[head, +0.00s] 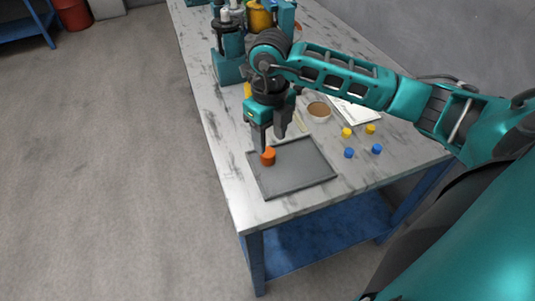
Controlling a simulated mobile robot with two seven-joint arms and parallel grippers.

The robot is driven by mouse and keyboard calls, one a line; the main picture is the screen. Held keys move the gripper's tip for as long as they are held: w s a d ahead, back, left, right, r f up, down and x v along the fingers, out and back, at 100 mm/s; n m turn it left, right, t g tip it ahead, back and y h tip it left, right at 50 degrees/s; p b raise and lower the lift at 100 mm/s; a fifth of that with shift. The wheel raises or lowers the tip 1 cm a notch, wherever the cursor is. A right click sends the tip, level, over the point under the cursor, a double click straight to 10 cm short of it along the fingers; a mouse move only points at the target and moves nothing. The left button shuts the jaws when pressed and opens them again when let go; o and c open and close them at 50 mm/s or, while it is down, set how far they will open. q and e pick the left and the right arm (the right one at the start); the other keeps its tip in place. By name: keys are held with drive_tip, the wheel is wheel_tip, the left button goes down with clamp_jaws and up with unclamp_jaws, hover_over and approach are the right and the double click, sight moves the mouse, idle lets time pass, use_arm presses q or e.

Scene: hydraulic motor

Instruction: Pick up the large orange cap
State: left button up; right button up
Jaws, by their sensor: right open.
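The large orange cap (268,156) stands on the grey tray (297,184), near its far left part. My right gripper (271,146) points down just above and behind the cap, with its two dark fingers apart. One finger is close to the cap's left side; I cannot tell whether it touches. The other finger is to the right and farther back. The jaws are open and hold nothing. My left gripper is not in the head view.
Yellow caps (346,132) and blue caps (349,153) stand right of the tray. A brown-filled bowl (319,111) and white papers (356,111) lie behind. A teal machine (229,62) stands at the far left of the worktable (222,150). The table's front right is clear.

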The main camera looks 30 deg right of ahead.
sight(270, 153)
drive_tip(key=shift+s+f, duration=0.1)
drive_tip(key=shift+f, duration=2.7)
drive_tip(key=shift+c, duration=0.4)
drive_tip(key=c, duration=0.7)
drive_tip(key=shift+r, duration=0.1)
